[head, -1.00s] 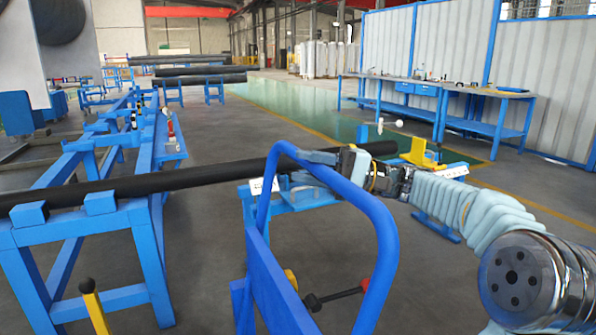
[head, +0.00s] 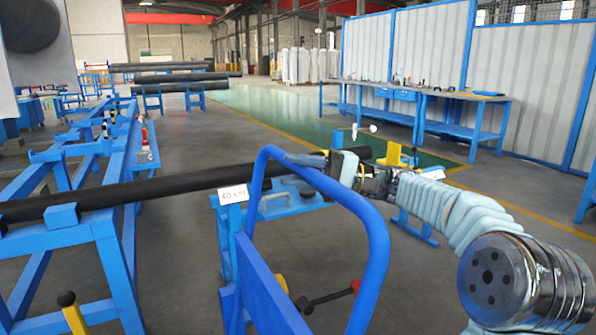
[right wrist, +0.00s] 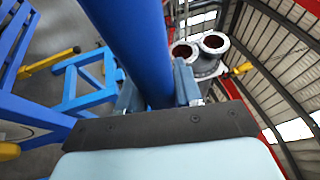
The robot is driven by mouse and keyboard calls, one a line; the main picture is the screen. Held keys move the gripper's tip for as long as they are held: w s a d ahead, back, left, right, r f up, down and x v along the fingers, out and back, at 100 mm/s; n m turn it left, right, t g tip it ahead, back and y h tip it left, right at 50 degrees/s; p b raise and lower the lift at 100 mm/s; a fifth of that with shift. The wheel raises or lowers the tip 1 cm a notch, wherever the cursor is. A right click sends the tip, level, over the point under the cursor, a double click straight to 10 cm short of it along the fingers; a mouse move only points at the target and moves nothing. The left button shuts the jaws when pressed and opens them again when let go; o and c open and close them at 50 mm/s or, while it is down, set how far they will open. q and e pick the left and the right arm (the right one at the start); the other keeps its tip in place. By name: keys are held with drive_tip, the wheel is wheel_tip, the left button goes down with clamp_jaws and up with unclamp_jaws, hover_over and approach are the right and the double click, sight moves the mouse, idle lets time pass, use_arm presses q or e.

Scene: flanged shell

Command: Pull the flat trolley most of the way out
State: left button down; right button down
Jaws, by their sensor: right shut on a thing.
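The flat trolley's blue tubular handle (head: 375,235) rises as a loop in the middle foreground of the head view. Its blue panel (head: 262,290) shows below; its deck and wheels are out of view or hidden. My right gripper (head: 308,160) is shut on the upper bar of the handle. In the right wrist view the blue tube (right wrist: 140,45) runs between the two fingers (right wrist: 158,95). My left gripper is not in view.
A long black pipe (head: 120,192) lies on blue stands (head: 62,218) behind the handle. A "40 cm" sign (head: 233,194) stands left of the handle. A red-and-black lever (head: 325,298) is seen through the loop.

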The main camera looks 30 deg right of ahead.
drive_tip(key=c, duration=0.8)
unclamp_jaws()
drive_tip(key=shift+c, duration=0.2)
drive_tip(key=v, duration=1.4)
drive_tip(key=shift+b, duration=0.3)
drive_tip(key=shift+w+f, duration=0.15)
